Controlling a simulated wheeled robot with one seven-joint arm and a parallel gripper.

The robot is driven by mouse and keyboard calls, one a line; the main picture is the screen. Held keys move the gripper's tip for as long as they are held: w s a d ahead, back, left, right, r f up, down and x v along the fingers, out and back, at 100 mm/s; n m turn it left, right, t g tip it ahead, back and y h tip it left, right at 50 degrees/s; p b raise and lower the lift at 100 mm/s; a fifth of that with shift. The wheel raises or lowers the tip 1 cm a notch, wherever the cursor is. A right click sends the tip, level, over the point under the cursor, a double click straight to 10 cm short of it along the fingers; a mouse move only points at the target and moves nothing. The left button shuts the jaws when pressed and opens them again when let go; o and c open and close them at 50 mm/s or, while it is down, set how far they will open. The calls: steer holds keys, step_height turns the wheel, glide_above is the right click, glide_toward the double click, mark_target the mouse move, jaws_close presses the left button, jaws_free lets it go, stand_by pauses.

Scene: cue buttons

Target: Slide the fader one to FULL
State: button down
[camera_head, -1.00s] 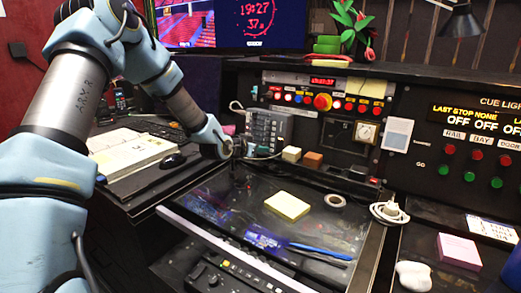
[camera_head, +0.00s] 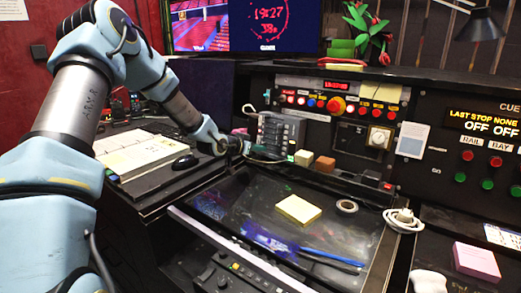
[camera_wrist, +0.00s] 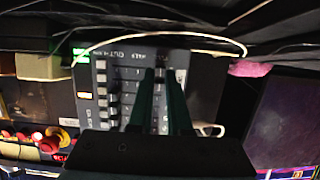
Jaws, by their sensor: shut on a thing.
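The grey fader box (camera_head: 281,134) stands at the back left of the desk in the head view. In the wrist view its panel (camera_wrist: 114,105) shows a column of pale caps on the left and small printed labels. I cannot read which fader is number one. My gripper (camera_head: 245,148) is at the box's lower left side in the head view. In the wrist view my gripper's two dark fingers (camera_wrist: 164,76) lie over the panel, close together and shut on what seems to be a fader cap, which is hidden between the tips.
A cable (camera_wrist: 205,38) loops past the box. A pale block (camera_head: 304,158) and a brown block (camera_head: 325,164) stand right of it. Red buttons and a large red knob (camera_head: 336,106) are on the console behind. A yellow pad (camera_head: 298,209) lies on the glass.

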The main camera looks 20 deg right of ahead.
steer(key=c, duration=0.8)
jaws_free()
steer(key=shift+w+a, duration=0.1)
steer(key=shift+w, duration=0.1)
steer(key=shift+c, duration=0.2)
steer(key=b+v, duration=0.2)
steer(key=v, duration=0.8)
steer(key=shift+s+a+r, duration=0.2)
steer(key=shift+a, duration=0.1)
steer(key=shift+a, duration=0.1)
